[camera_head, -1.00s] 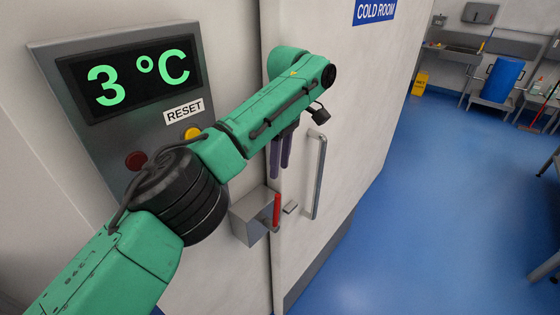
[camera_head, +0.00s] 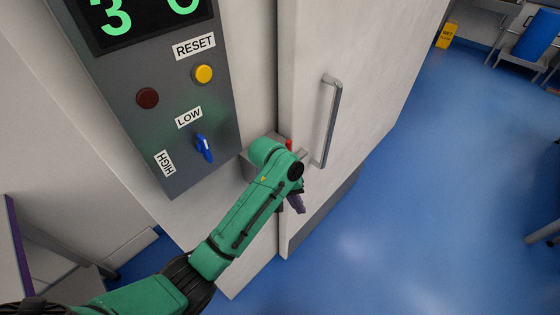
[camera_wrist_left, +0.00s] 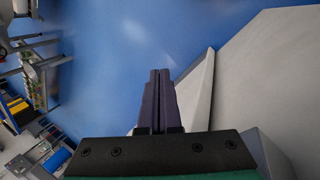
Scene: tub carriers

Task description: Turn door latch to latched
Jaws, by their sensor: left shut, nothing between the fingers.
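The door latch is a grey metal box with a red lever at the cold-room door's edge. In the head view my left arm covers most of it; only the red lever tip (camera_head: 289,144) and part of the grey box (camera_head: 247,168) show, so I cannot tell how the lever stands. My left gripper (camera_head: 298,207) is just below and in front of the latch, with purple fingers shut and empty. The shut fingers (camera_wrist_left: 160,85) also show in the left wrist view, pointing over the blue floor beside the door edge (camera_wrist_left: 199,92). My right gripper is not in view.
The door (camera_head: 375,60) has a vertical metal handle (camera_head: 331,120) right of the latch. A grey control panel (camera_head: 185,150) with a red button, a yellow button and a blue knob is at the left. The blue floor (camera_head: 430,200) at the right is open.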

